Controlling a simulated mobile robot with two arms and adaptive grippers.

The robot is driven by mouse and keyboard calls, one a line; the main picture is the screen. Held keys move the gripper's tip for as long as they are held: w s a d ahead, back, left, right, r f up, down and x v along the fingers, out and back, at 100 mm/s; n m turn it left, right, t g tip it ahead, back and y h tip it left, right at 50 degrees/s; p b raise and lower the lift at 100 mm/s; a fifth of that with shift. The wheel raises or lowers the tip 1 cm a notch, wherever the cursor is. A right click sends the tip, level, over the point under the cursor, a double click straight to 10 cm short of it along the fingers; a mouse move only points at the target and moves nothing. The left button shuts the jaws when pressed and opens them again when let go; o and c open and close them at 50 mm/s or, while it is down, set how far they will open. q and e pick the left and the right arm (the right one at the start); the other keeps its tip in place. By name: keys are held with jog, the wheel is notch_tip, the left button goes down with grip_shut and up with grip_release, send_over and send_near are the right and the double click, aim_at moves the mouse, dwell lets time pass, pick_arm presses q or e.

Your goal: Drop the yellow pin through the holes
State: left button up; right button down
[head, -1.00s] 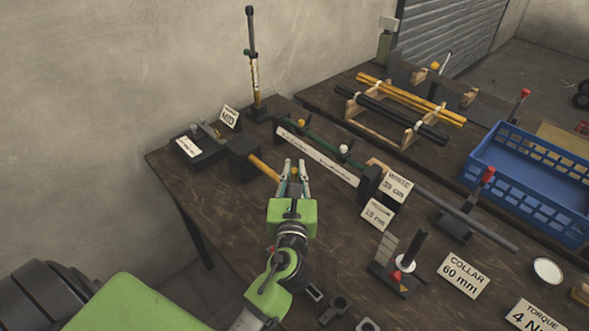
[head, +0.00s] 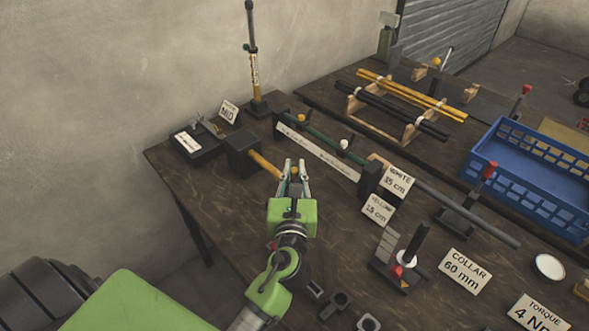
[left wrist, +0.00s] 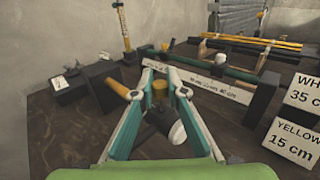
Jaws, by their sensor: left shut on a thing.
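My left gripper (head: 294,170) is shut on the yellow pin (head: 295,172) above the dark table's near left part. In the left wrist view the pin's yellow end (left wrist: 159,90) shows between the fingertips; a dark part and a white rounded part show below it, and I cannot tell whether they belong to the pin. Beyond the gripper lies a green tube (head: 318,139), with a yellow knob (head: 302,118) and a white knob (head: 344,145) along it. A yellow-brown rod (head: 265,165) sticks out of a black block (head: 242,152) left of the gripper. No holes are discernible.
A long white ruler strip (head: 318,152) stands before the tube. Cards reading WHITE 35 cm (head: 397,182) and YELLOW 15 cm (head: 379,209) stand right of the gripper. A small black stand (head: 405,272) and a blue crate (head: 535,170) are further right.

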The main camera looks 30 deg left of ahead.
aim_at(295, 179)
pick_arm(q)
jog(key=shift+f+b, duration=0.85)
jog(key=shift+f, duration=0.5)
jog(key=o, duration=0.8)
jog(key=shift+o, duration=0.2)
jog(key=shift+s+d, duration=0.25)
jog(key=shift+s, duration=0.25)
jog(key=v, duration=1.1)
